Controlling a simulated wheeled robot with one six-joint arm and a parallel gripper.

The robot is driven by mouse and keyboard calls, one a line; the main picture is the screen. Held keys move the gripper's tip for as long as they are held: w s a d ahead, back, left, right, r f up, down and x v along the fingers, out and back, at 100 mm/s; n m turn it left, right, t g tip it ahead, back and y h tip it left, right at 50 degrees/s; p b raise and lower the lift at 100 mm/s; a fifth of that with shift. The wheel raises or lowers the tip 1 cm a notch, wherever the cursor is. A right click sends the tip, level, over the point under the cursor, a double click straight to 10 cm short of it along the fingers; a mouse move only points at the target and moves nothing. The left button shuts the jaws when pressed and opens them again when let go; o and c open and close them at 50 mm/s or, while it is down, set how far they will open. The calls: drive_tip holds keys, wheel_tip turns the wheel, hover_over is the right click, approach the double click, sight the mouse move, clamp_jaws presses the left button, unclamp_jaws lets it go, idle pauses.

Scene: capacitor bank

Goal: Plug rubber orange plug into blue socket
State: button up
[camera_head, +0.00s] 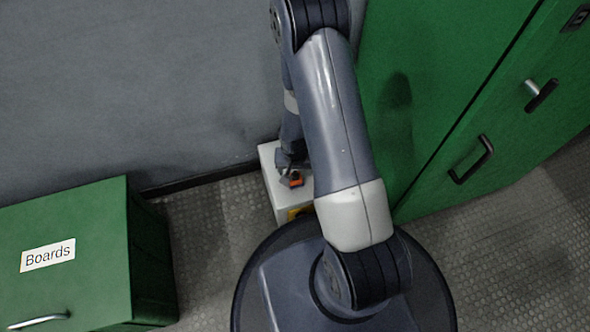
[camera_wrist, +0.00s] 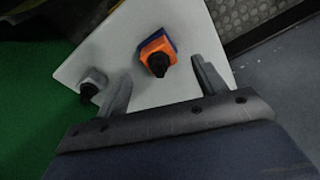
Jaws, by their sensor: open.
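The orange plug (camera_wrist: 152,49) with a black end sits on top of the white box in the wrist view. Blue of the socket (camera_wrist: 174,46) shows along its right and upper edge, so the plug covers most of the socket. Whether it is fully seated cannot be told. My gripper (camera_wrist: 160,68) is open, with one finger on each side of the plug and visible gaps to both. In the head view a small orange patch of the plug (camera_head: 293,181) shows beside my gripper (camera_head: 290,174), over the white box.
The white box (camera_head: 267,158) stands on the floor by the grey wall. A grey fitting with a black end (camera_wrist: 93,84) is on the box, left of my left finger. A tall green cabinet (camera_head: 420,80) stands right; a green "Boards" cabinet (camera_head: 90,220) stands left.

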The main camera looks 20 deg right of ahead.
sight(295, 172)
wheel_tip(295, 172, up, 7)
drive_tip(key=p, duration=0.2)
drive_tip(key=shift+s+r+p, duration=0.2)
drive_tip(key=shift+s+p, duration=0.2)
drive_tip(key=shift+a, duration=0.1)
drive_tip(key=f+b, duration=0.2)
drive_tip(key=f, duration=0.1)
drive_tip(key=w+f+b, duration=0.1)
drive_tip(key=f, duration=0.3)
drive_tip(key=f+b, duration=0.2)
drive_tip(key=f, duration=0.2)
drive_tip(key=shift+w+b, duration=0.15)
drive_tip(key=shift+b, duration=0.15)
drive_tip(key=shift+r, duration=0.25)
